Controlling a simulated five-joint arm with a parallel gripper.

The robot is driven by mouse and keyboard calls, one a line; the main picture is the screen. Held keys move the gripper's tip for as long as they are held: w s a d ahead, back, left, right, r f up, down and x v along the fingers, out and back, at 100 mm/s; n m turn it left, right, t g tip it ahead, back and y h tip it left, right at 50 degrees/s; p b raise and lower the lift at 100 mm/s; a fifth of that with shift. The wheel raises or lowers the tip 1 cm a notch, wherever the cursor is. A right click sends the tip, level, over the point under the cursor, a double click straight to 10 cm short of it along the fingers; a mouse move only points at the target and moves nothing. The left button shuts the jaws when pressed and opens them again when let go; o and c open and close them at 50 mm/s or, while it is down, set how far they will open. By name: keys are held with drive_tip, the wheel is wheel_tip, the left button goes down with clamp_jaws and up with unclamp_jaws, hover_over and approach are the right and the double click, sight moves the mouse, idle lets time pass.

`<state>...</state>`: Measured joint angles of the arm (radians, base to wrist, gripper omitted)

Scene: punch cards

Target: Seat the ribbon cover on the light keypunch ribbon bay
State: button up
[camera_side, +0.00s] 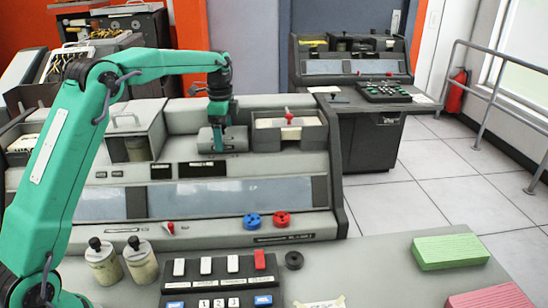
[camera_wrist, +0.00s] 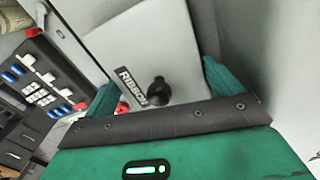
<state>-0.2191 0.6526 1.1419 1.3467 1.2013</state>
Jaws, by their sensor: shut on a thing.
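A grey ribbon cover (camera_side: 237,140) is at the top of the near light grey keypunch (camera_side: 90,180), between a raised-lid box and a card tray. My gripper (camera_side: 218,147) points down from above and is shut on the cover. In the wrist view the cover (camera_wrist: 140,50) carries a "RIBBON" label and a black knob (camera_wrist: 158,92). The green fingers of my gripper (camera_wrist: 162,80) stand on either side of it. The ribbon bay is hidden under the cover and my gripper. I cannot tell whether the cover rests fully flat or is slightly raised.
The lidded box (camera_side: 130,135) stands close on the left, and the card tray (camera_side: 290,130) with a red knob close on the right. A second keypunch (camera_side: 345,65) stands behind. Green cards (camera_side: 450,250) and pink cards (camera_side: 490,298) lie on the front table.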

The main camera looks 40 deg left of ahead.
idle(0.4)
drive_tip(key=o, duration=0.7)
drive_tip(key=shift+r, duration=4.4)
drive_tip(key=shift+s+r, duration=0.1)
drive_tip(key=shift+r, duration=0.05)
